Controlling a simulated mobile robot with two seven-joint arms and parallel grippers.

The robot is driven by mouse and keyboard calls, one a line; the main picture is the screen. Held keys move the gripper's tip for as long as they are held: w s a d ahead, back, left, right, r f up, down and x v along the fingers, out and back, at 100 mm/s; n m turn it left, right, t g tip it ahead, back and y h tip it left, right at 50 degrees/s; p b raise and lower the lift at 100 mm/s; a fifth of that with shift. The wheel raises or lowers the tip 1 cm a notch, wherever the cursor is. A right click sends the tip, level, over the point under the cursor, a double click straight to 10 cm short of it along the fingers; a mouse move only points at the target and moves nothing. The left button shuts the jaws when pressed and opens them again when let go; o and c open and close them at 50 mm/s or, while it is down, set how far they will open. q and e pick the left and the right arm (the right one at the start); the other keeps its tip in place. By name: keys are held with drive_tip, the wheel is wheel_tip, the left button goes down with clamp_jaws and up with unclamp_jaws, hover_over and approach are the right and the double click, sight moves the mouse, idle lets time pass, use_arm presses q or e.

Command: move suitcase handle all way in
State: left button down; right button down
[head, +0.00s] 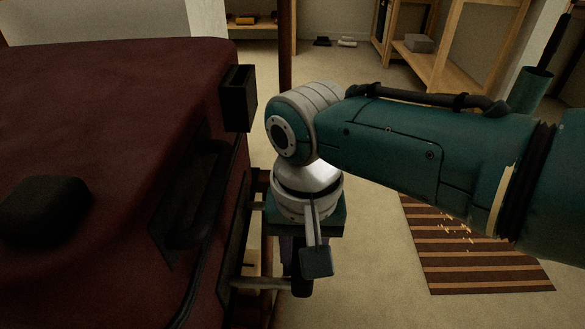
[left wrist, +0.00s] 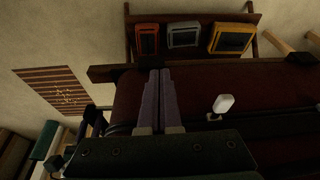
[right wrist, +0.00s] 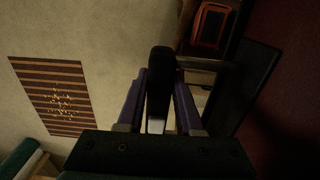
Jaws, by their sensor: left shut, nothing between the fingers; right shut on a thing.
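The large dark red suitcase (head: 110,100) fills the left of the head view. Two grey rods (head: 258,283) stick out from its right side toward a black handle grip (head: 302,278), so a short gap shows between grip and suitcase. My right gripper (head: 302,262) points down beside the suitcase, shut on the handle. In the right wrist view the black handle (right wrist: 158,75) stands between its purple fingers. My left gripper (left wrist: 158,75) shows only in the left wrist view, fingers together and empty, over the suitcase (left wrist: 210,82).
A striped rug (head: 480,250) lies on the floor at the right. Wooden shelves (head: 450,65) stand at the back, and a dark post (head: 287,50) rises behind the suitcase. A rack with cases (left wrist: 185,35) shows in the left wrist view. Open floor lies right of the suitcase.

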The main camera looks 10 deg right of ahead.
drive_tip(key=shift+w+a, duration=0.15)
drive_tip(key=shift+a, duration=0.35)
drive_tip(key=c, duration=0.6)
unclamp_jaws()
drive_tip(key=shift+o, duration=0.2)
wheel_tip(320, 180, up, 9)
drive_tip(key=p, duration=0.7)
drive_tip(key=shift+r, duration=0.5)
drive_tip(key=shift+c, duration=0.2)
